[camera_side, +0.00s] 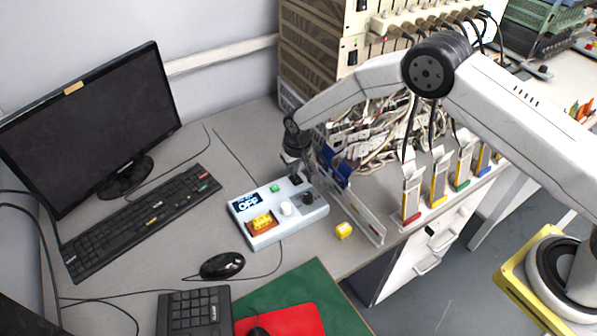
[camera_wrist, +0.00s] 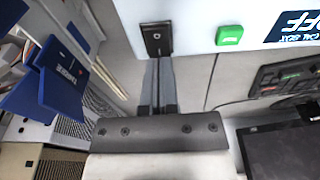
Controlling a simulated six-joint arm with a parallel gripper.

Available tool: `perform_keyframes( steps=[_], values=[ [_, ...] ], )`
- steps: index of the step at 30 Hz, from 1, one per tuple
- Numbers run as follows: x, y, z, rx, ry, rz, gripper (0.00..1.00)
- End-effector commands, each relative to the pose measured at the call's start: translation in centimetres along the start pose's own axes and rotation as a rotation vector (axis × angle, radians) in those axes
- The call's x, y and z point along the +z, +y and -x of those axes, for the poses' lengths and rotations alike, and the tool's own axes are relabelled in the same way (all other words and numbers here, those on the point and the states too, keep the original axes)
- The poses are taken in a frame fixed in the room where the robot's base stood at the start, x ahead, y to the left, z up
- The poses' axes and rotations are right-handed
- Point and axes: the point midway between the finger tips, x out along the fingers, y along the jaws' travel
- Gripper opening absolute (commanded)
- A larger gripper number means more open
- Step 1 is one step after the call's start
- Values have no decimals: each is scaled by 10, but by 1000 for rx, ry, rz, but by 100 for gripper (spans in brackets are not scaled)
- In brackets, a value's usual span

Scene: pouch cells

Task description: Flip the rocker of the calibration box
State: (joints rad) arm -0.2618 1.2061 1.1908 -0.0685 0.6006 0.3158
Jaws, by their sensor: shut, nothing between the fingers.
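The calibration box (camera_side: 272,236) is a pale blue-white case on the desk, right of the keyboard. Its small screen (camera_side: 246,202) seems to read OFF; part of the screen shows upside down in the wrist view (camera_wrist: 300,22). The black rocker (camera_side: 295,180) sits at the box's back edge, and it also shows at the top of the wrist view (camera_wrist: 157,38). My gripper (camera_side: 296,171) is shut and empty, pointing down just over the rocker. In the wrist view its fingertips (camera_wrist: 158,62) meet the rocker's near edge; I cannot tell whether they touch it.
The box also carries a green button (camera_side: 275,188), a white knob (camera_side: 286,208), a dark knob (camera_side: 307,199) and an orange-yellow panel (camera_side: 262,222). A yellow cube (camera_side: 343,230) lies to its right. A clear rack wall (camera_side: 362,217) and blue pouches (camera_wrist: 62,80) stand close beside my gripper.

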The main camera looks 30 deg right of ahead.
Motion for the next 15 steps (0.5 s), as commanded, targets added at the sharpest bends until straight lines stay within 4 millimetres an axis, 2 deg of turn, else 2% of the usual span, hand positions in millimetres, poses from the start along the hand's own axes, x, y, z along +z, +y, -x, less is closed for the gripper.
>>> perform_keyframes(
  steps=[15],
  values=[
    [1, 0, -6, 0, 0, 0, 0]
  ],
)
